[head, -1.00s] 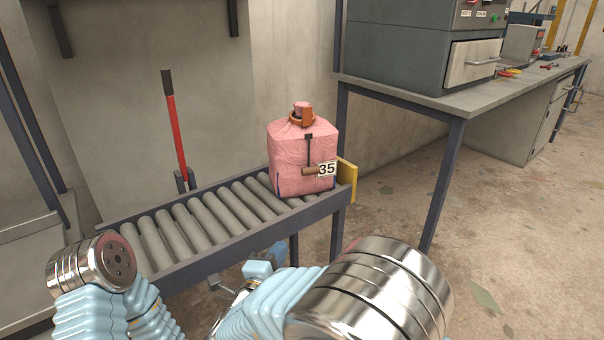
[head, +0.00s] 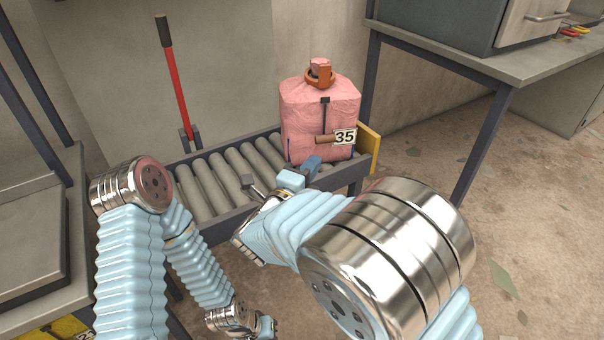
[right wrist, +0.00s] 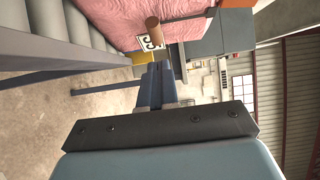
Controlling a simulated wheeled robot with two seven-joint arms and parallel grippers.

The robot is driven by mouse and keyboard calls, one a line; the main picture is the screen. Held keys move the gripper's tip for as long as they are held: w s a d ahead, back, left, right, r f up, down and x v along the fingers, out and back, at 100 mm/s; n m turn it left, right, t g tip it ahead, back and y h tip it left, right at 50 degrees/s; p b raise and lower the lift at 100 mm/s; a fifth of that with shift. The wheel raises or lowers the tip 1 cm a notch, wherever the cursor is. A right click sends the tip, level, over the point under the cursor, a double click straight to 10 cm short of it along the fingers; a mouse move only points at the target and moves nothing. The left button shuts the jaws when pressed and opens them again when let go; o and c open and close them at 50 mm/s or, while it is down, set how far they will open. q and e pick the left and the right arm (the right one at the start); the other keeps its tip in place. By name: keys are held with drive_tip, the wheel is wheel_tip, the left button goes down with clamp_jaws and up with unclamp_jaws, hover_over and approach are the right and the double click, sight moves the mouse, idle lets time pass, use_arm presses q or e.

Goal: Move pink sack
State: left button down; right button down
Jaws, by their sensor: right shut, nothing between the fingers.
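The pink sack (head: 305,125) stands upright at the right end of a roller conveyor (head: 225,217). It has an orange collar (head: 319,76) on top, a dark strap with a brown wooden handle (head: 328,139) on its front and a white tag marked 35 (head: 345,137). My right gripper (head: 312,163) is shut and empty, just in front of the sack, below the handle. In the right wrist view the shut fingers (right wrist: 160,76) point towards the handle (right wrist: 153,30) and sack (right wrist: 110,20); contact cannot be told. My left gripper (head: 266,325) is low at the bottom edge, mostly hidden.
A yellow end plate (head: 369,150) stands at the conveyor's right end. A red lever (head: 178,90) rises behind the conveyor. A workbench (head: 450,52) with a grey machine is at right. The rollers left of the sack are clear.

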sight(313, 134)
drive_tip(key=w+p, duration=0.1)
drive_tip(key=w, duration=0.4)
drive_tip(key=shift+w, duration=0.2)
drive_tip(key=shift+w+a, duration=0.15)
drive_tip(key=shift+w, duration=0.3)
use_arm(q)
drive_tip(key=shift+r, duration=0.8)
